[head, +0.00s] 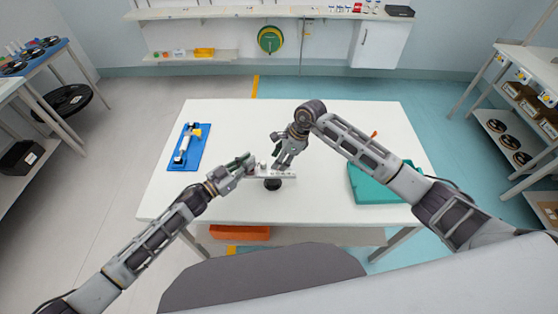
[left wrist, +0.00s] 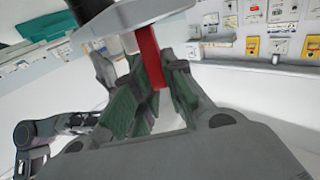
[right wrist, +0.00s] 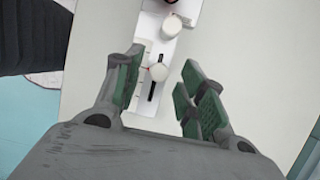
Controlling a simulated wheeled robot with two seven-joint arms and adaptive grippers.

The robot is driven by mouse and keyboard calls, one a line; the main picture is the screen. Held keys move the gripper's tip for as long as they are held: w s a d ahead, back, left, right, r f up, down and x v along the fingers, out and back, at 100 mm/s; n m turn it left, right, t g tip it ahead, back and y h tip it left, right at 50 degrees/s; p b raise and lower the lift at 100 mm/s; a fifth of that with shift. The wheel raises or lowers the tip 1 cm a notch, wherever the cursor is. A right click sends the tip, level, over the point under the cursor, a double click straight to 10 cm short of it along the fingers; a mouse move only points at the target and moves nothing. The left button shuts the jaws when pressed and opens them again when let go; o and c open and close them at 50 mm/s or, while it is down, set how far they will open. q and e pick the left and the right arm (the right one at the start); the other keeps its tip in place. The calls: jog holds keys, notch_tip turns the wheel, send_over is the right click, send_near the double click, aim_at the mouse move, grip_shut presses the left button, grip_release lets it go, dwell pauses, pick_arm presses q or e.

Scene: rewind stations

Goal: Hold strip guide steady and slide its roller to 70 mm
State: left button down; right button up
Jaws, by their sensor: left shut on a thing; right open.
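The strip guide (head: 285,176) is a pale narrow plate on a dark round foot (head: 272,184) near the middle of the table. In the right wrist view it shows a dark slot (right wrist: 152,92), a white roller (right wrist: 158,73) over the slot, and a second white round part (right wrist: 172,26) farther up. My left gripper (head: 246,163) is shut at the guide's left end; in the left wrist view a red bar (left wrist: 148,58) of it lies between the fingers. My right gripper (right wrist: 161,74) is open, its fingers either side of the roller and apart from it. I cannot read the scale.
A blue board with a white and yellow device (head: 187,146) lies at the table's left. A teal case (head: 378,186) lies at the right, partly behind my right arm. An orange bin (head: 240,232) is under the table. The table's back is clear.

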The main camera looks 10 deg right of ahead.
jog(key=shift+a+f, duration=0.2)
jog(key=shift+f, duration=0.35)
grip_shut()
